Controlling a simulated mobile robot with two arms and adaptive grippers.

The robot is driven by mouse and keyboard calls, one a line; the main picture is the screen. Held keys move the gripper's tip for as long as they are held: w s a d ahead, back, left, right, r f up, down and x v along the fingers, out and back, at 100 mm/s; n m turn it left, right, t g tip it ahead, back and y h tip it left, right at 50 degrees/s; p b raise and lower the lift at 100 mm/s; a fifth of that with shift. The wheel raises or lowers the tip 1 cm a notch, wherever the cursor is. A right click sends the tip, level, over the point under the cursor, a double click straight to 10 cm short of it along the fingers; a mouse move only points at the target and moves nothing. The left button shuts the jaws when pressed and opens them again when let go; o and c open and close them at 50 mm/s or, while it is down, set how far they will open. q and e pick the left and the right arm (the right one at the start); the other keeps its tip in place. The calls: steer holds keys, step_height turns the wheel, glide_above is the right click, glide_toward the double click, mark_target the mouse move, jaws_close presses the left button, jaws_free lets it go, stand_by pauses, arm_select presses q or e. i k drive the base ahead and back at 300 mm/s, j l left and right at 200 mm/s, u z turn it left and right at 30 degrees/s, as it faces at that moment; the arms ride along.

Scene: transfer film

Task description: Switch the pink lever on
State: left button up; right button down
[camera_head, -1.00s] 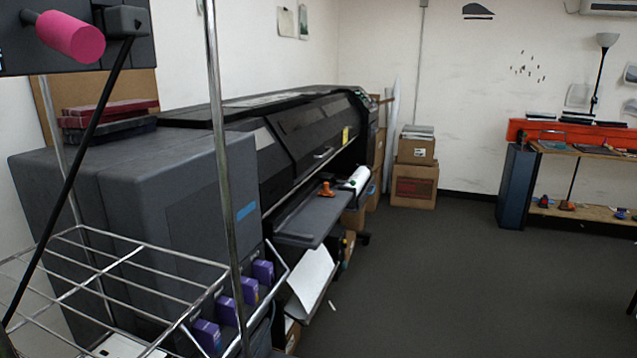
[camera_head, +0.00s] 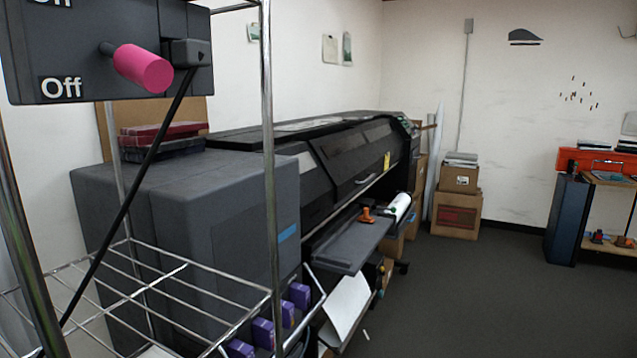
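The pink lever (camera_head: 143,68) is a cylinder-shaped handle on a short dark stem, at the upper left of the head view. It sticks out from a dark switch box (camera_head: 85,90), whose top is cut off by the frame edge. A white "Off" label (camera_head: 61,87) is on the box's lower left, and part of another label shows above it. Neither of my grippers is in view, and nothing touches the lever.
A wire rack (camera_head: 150,290) with metal posts stands at the left, below the switch box. A black rod slants down from the box's right side. A large dark printer (camera_head: 335,165) fills the middle. Cardboard boxes (camera_head: 456,213) stand by the far wall. The floor (camera_head: 470,300) at the right is clear.

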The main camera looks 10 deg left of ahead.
mark_target(151, 73)
steer(key=k+l+u, duration=0.1)
steer(key=k+u, duration=0.15)
steer(key=u, duration=0.15)
steer(key=k+u, duration=0.3)
steer(key=u, duration=0.15)
